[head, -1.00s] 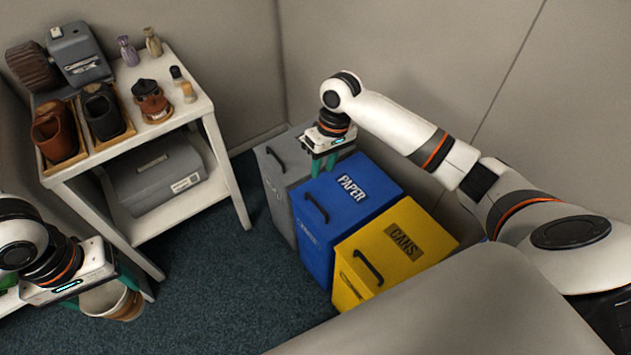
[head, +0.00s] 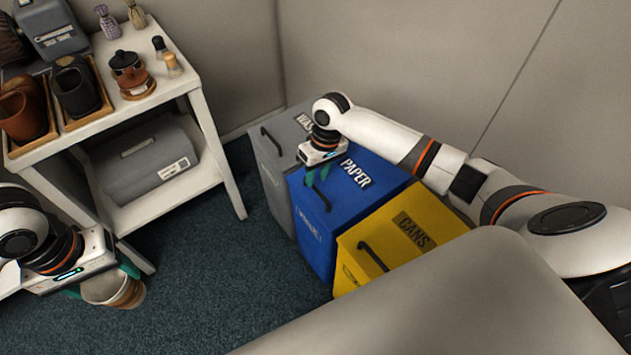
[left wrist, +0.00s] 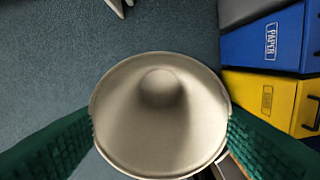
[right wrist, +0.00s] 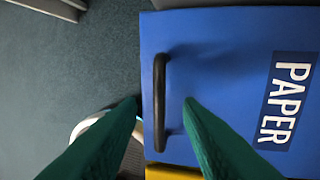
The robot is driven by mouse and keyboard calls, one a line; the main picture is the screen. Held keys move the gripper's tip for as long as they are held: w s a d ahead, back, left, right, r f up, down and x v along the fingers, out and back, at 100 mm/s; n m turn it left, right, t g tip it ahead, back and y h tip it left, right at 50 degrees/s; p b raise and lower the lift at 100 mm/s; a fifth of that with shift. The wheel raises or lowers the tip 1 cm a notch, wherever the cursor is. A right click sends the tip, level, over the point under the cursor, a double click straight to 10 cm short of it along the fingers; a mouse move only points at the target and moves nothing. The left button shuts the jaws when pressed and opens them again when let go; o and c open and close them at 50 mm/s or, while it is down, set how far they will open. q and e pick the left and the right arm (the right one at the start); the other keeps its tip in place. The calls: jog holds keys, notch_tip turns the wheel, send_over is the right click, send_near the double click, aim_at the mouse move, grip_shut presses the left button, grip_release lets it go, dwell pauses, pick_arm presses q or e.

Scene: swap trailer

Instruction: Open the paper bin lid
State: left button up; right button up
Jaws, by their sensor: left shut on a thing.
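The blue paper bin (head: 352,205) stands between the grey and yellow bins, its lid closed flat. Its black handle (right wrist: 160,100) runs along the lid's front edge; it also shows in the head view (head: 318,192). My right gripper (head: 316,176) is above the front of this lid, pointing down. In the right wrist view its green fingers (right wrist: 162,102) are apart, one on each side of the handle, and I cannot tell whether they touch it. My left gripper (head: 98,284) is shut on a pale cup (left wrist: 160,115) with a brown lower part, held above the floor.
The yellow cans bin (head: 400,240) stands to the right and the grey waste bin (head: 275,185) to the left. A white shelf cart (head: 215,150) holds pitchers, jars and a grey machine. Carpet (head: 220,270) is clear in front of the bins.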

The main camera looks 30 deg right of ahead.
jog(key=shift+a+f, duration=0.25)
jog(key=shift+f, duration=0.85)
grip_shut()
